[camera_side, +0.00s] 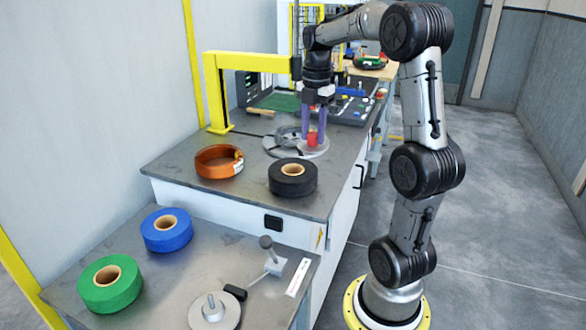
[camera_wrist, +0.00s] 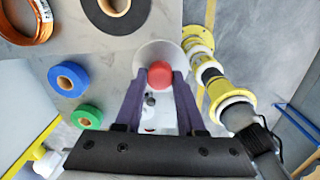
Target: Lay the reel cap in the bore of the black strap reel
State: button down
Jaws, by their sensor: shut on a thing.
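The reel cap (camera_side: 312,138) is a small red round piece. My gripper (camera_side: 316,128) is shut on it, with the purple fingers pointing down. The cap also shows between the fingertips in the wrist view (camera_wrist: 160,74). The black strap reel (camera_side: 293,182) lies flat near the bench's front edge, its tan-lined bore (camera_side: 293,170) facing up and empty. In the side view the cap is behind and slightly right of the reel, apart from it. In the wrist view the black reel (camera_wrist: 95,16) is at the top, left of the cap, partly cut off.
A grey round plate (camera_side: 288,152) is behind the black reel, around where the cap appears. An orange wire coil (camera_side: 208,168) lies left of the reel. Blue (camera_side: 165,238) and green (camera_side: 105,295) reels lie on the nearer table. A yellow frame (camera_side: 212,90) stands behind.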

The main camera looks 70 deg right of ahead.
jog(key=shift+w+d+f, duration=0.15)
jog(key=shift+d, duration=0.25)
jog(key=w+d+f, duration=0.9)
jog(key=f, duration=0.3)
jog(key=shift+w+d+f, duration=0.15)
jog(key=shift+d+f, duration=0.05)
jog(key=shift+f, duration=0.15)
jog(key=shift+f, duration=0.15)
jog(key=shift+f, duration=0.35)
jog(key=c, duration=0.5)
grip_release()
